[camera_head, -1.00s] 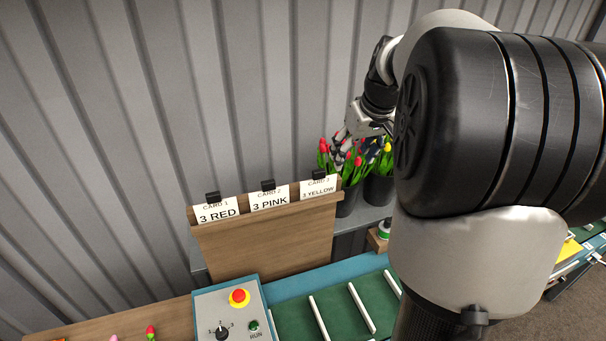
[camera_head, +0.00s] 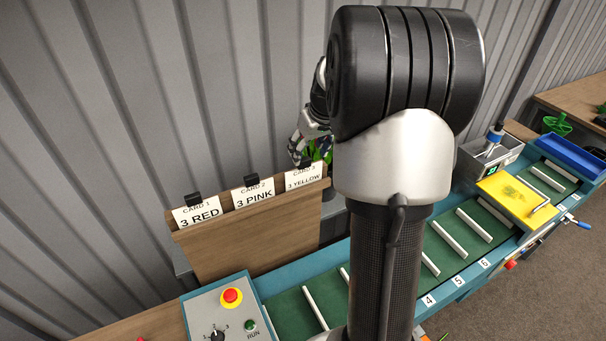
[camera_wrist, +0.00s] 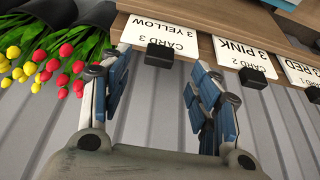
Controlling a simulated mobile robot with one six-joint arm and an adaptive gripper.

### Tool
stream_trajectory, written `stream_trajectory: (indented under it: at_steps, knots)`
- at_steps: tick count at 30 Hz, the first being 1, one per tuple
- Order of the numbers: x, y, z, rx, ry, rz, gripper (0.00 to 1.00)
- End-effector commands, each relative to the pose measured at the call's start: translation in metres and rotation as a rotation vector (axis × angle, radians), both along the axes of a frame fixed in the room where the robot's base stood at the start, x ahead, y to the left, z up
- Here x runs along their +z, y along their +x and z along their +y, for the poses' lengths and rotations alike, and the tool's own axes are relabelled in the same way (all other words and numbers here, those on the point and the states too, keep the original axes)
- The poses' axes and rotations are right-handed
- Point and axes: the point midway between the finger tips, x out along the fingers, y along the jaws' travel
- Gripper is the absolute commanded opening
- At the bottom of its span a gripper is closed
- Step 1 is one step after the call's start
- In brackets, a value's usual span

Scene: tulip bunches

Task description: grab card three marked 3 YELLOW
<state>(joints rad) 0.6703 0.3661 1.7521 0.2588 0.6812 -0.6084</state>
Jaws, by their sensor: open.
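Card three, a white card marked 3 YELLOW (camera_head: 304,177), stands at the right end of a wooden board, with a black clip at its top edge. It also shows in the wrist view (camera_wrist: 152,36), upside down, with its black clip (camera_wrist: 160,52) facing my gripper. My gripper (camera_wrist: 162,72) is open and empty, its two blue-padded fingers on either side of the card's clip in that view. I cannot tell the exact gap between the fingertips and the card. In the head view my gripper (camera_head: 300,148) is partly hidden behind my arm, just above the card.
Cards marked 3 PINK (camera_head: 253,194) and 3 RED (camera_head: 197,213) stand left on the same wooden board (camera_head: 250,240). Red and yellow tulips (camera_wrist: 50,66) crowd beside the card. A control box (camera_head: 222,312) and green conveyor (camera_head: 295,309) lie in front; a corrugated wall (camera_head: 120,130) stands behind.

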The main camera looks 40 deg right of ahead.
Motion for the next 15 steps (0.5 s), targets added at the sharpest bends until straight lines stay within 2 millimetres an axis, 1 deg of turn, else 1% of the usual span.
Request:
stream_trajectory:
  at_steps: [1, 7, 15]
  knots:
    - [-0.005, 0.002, 0.0, 0.0, 0.001, 0.002, 0.57]
    - [-0.016, 0.007, -0.002, -0.001, 0.002, 0.001, 0.57]
    - [-0.051, 0.023, -0.005, 0.0, 0.0, 0.002, 0.57]
